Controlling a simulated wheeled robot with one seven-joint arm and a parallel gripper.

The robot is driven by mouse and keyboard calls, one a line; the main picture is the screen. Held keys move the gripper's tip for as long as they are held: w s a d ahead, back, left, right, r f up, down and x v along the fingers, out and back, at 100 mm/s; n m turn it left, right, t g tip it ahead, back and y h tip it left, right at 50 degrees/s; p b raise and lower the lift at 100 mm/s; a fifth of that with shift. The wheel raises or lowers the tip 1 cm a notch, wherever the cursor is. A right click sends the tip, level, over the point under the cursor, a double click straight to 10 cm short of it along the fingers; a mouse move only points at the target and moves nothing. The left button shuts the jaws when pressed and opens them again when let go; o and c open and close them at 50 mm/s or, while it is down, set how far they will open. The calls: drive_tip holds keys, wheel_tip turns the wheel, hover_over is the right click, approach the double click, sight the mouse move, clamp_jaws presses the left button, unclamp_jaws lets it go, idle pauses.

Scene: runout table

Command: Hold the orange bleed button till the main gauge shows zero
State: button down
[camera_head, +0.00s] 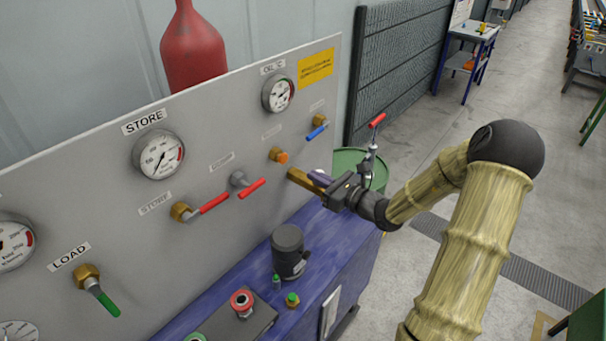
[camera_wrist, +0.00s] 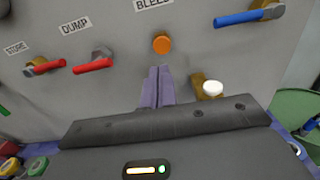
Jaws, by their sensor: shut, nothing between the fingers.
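The orange bleed button (camera_head: 279,156) sits on the grey panel; in the wrist view the button (camera_wrist: 162,44) is under a BLEED label, ahead of my fingers. My gripper (camera_head: 316,177) is shut and empty, with its purple fingers (camera_wrist: 160,84) just below the button in the wrist view. A gap shows between fingertips and button, and the button is uncovered. No gauge is readably marked main. The STORE gauge (camera_head: 158,155) is fully visible, but its reading is too small to tell. Another gauge (camera_head: 14,243) is cut off at the left edge.
Red levers (camera_head: 252,188) and a blue lever (camera_head: 317,132) flank the button. A brass fitting (camera_wrist: 208,90) with a white end is close right of my fingers in the wrist view. A blue bench (camera_head: 345,262) with a black cylinder (camera_head: 288,250) stands below. An oil temperature gauge (camera_head: 278,94) is above.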

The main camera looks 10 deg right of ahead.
drive_tip(key=v, duration=0.4)
drive_tip(key=shift+w+d+b, duration=0.1)
drive_tip(key=shift+w+b, duration=0.05)
drive_tip(key=shift+b, duration=0.15)
drive_tip(key=s+a+f+n+g, duration=0.5)
drive_tip(key=s+a+n+g, duration=0.7)
drive_tip(key=s+a+n, duration=0.15)
drive_tip(key=s+d+r+n+h, duration=0.1)
drive_tip(key=s+d+n+h, duration=0.5)
drive_tip(key=n+h, duration=0.4)
drive_tip(key=s+n, duration=0.1)
drive_tip(key=n, duration=0.4)
drive_tip(key=shift+d+r+h, duration=0.2)
drive_tip(key=shift+r+h, duration=0.1)
drive_tip(key=shift+r, duration=0.05)
